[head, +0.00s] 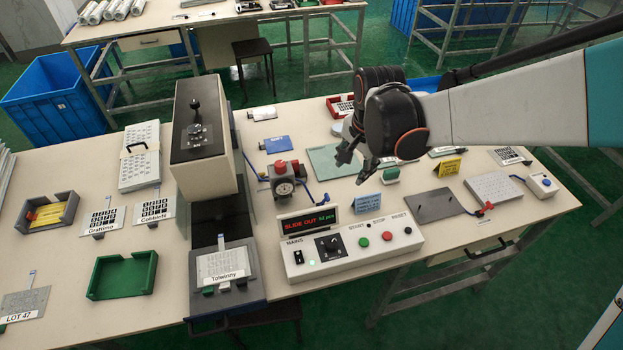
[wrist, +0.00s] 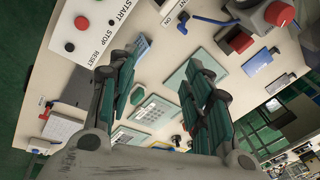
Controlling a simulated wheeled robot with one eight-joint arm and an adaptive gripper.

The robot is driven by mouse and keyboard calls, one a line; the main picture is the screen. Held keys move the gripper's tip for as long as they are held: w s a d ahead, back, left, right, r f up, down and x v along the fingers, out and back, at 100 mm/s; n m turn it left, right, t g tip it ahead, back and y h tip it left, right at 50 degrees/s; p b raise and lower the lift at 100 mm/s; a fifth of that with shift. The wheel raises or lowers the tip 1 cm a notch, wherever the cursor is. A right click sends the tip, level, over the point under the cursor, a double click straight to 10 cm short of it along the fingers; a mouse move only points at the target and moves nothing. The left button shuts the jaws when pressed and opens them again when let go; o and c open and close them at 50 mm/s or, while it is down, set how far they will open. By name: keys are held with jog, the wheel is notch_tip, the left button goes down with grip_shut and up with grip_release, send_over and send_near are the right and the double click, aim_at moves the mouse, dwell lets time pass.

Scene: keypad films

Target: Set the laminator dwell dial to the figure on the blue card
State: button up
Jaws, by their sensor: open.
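The control box (head: 352,248) stands at the table's front, with a black dial (head: 328,246) on its left part; the dial's figures are too small to read. A blue card (head: 367,203) stands tilted behind the box's right part; it also shows in the wrist view (wrist: 141,46). Another blue card (head: 277,144) lies farther back, left of my gripper. Writing on both is unreadable. My gripper (head: 356,164) is open and empty above the table, behind and right of the box. In the wrist view my gripper's fingers (wrist: 160,72) are spread apart.
The laminator press (head: 205,140) rises left of the box, with a Tolwinny film (head: 222,264) on its slide. A gauge with a red knob (head: 282,183) stands behind the box. A red display (head: 308,221) reads SLIDE OUT.

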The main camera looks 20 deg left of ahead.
aim_at(331, 243)
jog(key=s+a+f+m+g+h, duration=0.15)
jog(key=s+f, duration=0.25)
jog(key=s, duration=0.8)
jog(key=shift+n+g, duration=0.25)
jog(key=shift+g, duration=0.2)
jog(key=f+b, duration=0.3)
jog(key=f, duration=0.1)
jog(key=f+b, duration=0.3)
jog(key=f, duration=0.2)
jog(key=a+f+b, duration=0.1)
jog(key=f+b, duration=0.2)
jog(key=f, duration=0.2)
jog(key=shift+w, duration=0.4)
jog(key=shift+d+r, duration=0.1)
grip_shut()
